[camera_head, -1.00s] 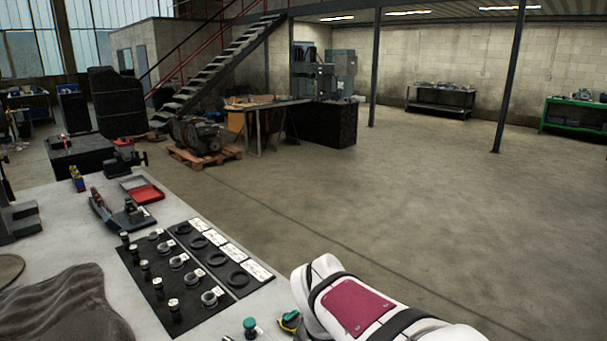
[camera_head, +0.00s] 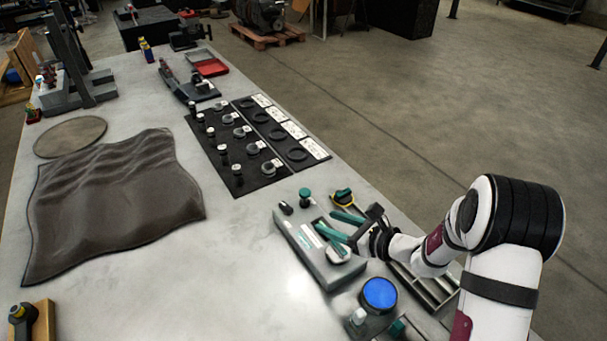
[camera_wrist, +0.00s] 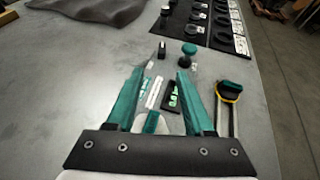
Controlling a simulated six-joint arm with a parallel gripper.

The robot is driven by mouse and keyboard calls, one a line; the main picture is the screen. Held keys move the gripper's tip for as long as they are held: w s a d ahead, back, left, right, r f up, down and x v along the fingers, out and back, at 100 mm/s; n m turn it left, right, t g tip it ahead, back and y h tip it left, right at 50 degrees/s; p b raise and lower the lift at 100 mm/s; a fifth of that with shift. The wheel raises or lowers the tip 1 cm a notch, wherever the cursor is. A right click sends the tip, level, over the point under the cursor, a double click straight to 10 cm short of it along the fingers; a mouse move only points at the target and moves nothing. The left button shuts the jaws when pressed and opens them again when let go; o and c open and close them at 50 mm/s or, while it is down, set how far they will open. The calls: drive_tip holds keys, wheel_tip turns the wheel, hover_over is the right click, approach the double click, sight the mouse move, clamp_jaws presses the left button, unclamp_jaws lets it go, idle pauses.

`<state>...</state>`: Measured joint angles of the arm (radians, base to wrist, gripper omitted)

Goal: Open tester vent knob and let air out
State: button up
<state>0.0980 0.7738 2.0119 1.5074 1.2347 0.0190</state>
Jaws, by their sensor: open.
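The tester is a low grey block (camera_head: 296,244) at the front right of the bench. Its top shows a pale label strip (camera_wrist: 154,91) and a dark panel with green lit marks (camera_wrist: 174,96). At its far end stand a green round knob (camera_head: 305,195) and a small black knob (camera_head: 286,208); both also show in the wrist view, the green one (camera_wrist: 189,49) and the black one (camera_wrist: 162,50). I cannot tell which is the vent knob. My gripper (camera_head: 325,222) is open above the tester. Its teal fingers (camera_wrist: 159,73) are empty and apart from both knobs.
A yellow and black-green tool (camera_wrist: 230,92) lies just right of the tester. A blue-topped round device (camera_head: 380,293) stands nearer me. A black mat (camera_head: 227,170) with several small parts lies beyond. A brown cloth (camera_head: 110,205) is at left, with bare bench between.

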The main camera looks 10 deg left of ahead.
sight(287, 207)
drive_tip(key=x, duration=1.6)
drive_tip(key=shift+w+d, duration=0.15)
drive_tip(key=shift+c, duration=0.3)
clamp_jaws()
